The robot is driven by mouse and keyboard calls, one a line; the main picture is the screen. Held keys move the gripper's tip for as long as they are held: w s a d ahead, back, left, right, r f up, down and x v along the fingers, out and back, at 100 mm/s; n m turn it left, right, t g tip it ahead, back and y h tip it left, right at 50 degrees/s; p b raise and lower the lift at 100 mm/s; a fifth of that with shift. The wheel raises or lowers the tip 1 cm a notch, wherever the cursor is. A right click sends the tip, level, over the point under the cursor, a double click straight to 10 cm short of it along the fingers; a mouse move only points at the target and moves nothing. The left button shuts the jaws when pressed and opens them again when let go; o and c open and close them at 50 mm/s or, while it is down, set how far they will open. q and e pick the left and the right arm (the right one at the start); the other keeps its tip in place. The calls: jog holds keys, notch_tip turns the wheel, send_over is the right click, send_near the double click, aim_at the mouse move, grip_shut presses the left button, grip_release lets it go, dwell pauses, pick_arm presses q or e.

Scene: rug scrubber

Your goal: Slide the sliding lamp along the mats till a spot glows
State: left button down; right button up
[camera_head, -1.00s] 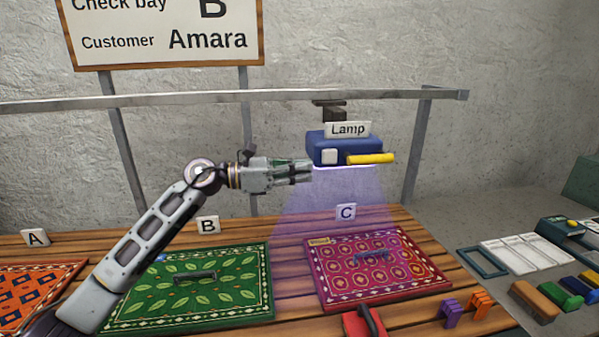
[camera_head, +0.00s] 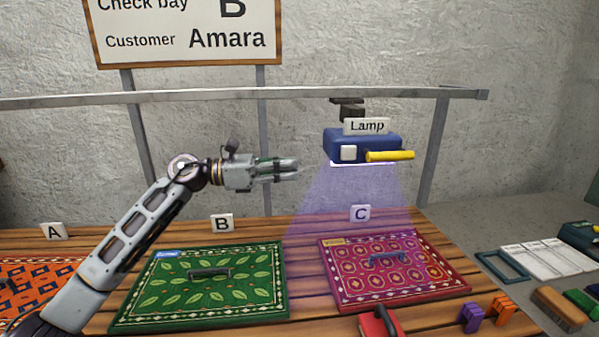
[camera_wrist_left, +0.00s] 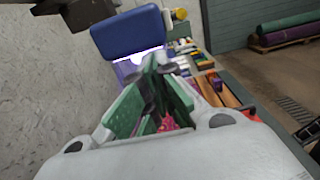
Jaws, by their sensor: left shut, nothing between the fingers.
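The blue lamp (camera_head: 362,147), with a yellow handle (camera_head: 389,156) and a white square, hangs from the overhead rail and casts a violet beam down over the magenta mat (camera_head: 392,270) at sign C. No bright spot shows on that mat. The green leaf mat (camera_head: 200,284) lies at sign B, and the orange mat (camera_head: 40,277) at sign A is partly hidden by my left arm. My left gripper (camera_head: 296,168) is shut and empty, left of the lamp with a gap between. In the left wrist view the lamp (camera_wrist_left: 130,34) is beyond the fingers. My right gripper is out of view.
The metal rail (camera_head: 300,95) runs above the wooden table. A board (camera_head: 185,30) reads check bay B, customer Amara. A red tool (camera_head: 380,322), purple and orange clips (camera_head: 472,317) and a brown brush (camera_head: 560,308) are at the right front.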

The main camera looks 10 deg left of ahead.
pick_arm(q)
jog(key=b+v, duration=0.1)
jog(key=v, duration=0.5)
jog(key=shift+a, duration=0.2)
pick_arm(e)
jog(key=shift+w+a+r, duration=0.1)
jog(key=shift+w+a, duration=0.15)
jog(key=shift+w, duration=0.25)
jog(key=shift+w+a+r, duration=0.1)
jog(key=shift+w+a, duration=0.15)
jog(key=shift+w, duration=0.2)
pick_arm(q)
jog(key=shift+s, duration=0.1)
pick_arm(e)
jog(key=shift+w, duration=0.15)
